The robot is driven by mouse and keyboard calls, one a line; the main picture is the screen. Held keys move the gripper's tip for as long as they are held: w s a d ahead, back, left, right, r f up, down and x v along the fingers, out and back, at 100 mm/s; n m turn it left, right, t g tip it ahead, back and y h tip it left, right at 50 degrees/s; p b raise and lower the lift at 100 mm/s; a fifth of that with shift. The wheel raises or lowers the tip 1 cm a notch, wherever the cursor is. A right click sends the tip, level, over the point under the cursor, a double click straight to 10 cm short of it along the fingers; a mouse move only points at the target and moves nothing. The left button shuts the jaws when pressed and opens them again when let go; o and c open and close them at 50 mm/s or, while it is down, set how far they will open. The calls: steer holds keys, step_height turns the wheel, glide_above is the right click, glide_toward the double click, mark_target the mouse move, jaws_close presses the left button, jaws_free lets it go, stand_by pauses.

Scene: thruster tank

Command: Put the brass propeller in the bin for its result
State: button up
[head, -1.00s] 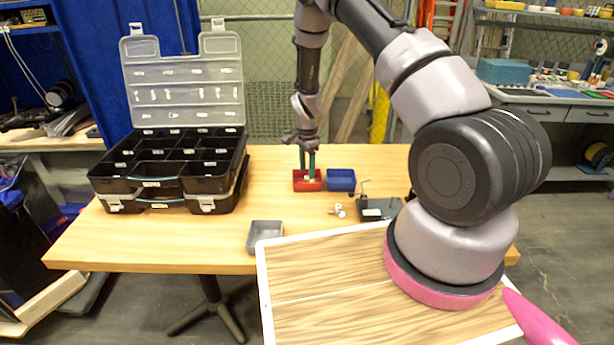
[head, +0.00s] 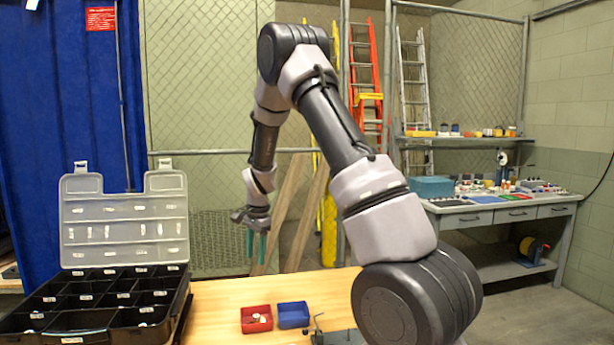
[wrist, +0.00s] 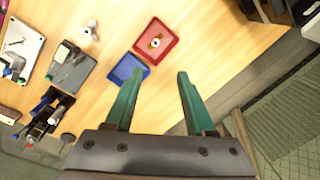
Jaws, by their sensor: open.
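A brass-coloured piece with a pale centre, apparently the brass propeller (wrist: 155,43), lies in the red bin (wrist: 167,32) in the wrist view. In the head view the red bin (head: 257,330) stands on the table with a small pale and brassy thing inside. The blue bin (head: 293,322) stands just right of it and looks empty; it also shows in the wrist view (wrist: 127,70). My gripper (head: 256,258) hangs well above the bins, fingers down. In the wrist view its green fingers (wrist: 158,74) are apart with nothing between them.
A black compartment case (head: 100,310) with a raised clear lid stands at the left. In the wrist view a dark flat stand (wrist: 72,66) and small white parts (wrist: 90,32) lie near the blue bin.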

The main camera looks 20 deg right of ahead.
steer(key=s+d+r+n+t, duration=0.1)
steer(key=s+r, duration=0.3)
steer(key=r, duration=0.3)
steer(key=s+d+r+n+t+y, duration=0.1)
steer(key=s+r, duration=0.2)
steer(key=r, duration=0.4)
steer(key=s+d+r+n+t, duration=0.15)
steer(key=s+r, duration=0.25)
steer(key=r, duration=0.4)
steer(key=s+r+n+t, duration=0.1)
steer(key=s+r, duration=0.3)
steer(key=s, duration=0.5)
steer(key=s+d+r+n+t, duration=0.1)
steer(key=s+r+n, duration=0.3)
steer(key=s, duration=0.6)
steer(key=shift+d+t, duration=0.3)
steer(key=shift+t, duration=0.15)
steer(key=shift+r, duration=0.1)
